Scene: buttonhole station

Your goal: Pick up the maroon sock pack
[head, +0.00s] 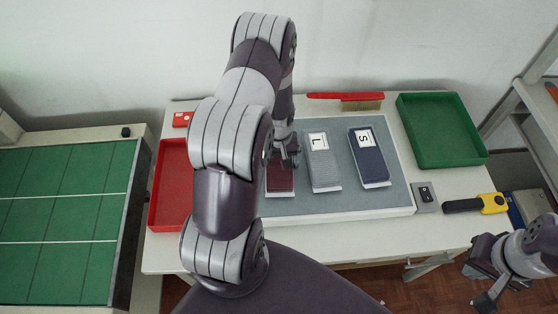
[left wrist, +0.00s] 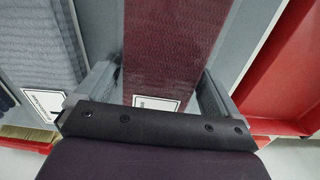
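The maroon sock pack (head: 280,181) lies at the left of the grey mat in the head view, its far end hidden by my left arm and gripper. In the left wrist view the maroon pack (left wrist: 172,45) runs between the fingers of my left gripper (left wrist: 160,92), with a white label near the palm. My left gripper (head: 287,152) is open, one finger on each side of the pack. A narrow gap shows at the left finger; contact at the right finger is unclear. My right gripper (head: 483,284) is open and empty at the lower right, off the table.
A grey pack marked L (head: 321,165) and a navy pack marked S (head: 370,160) lie right of the maroon one on the grey mat (head: 345,206). A red tray (head: 170,185) stands left, a green tray (head: 440,130) right. A yellow-and-black tool (head: 480,204) lies at the right edge.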

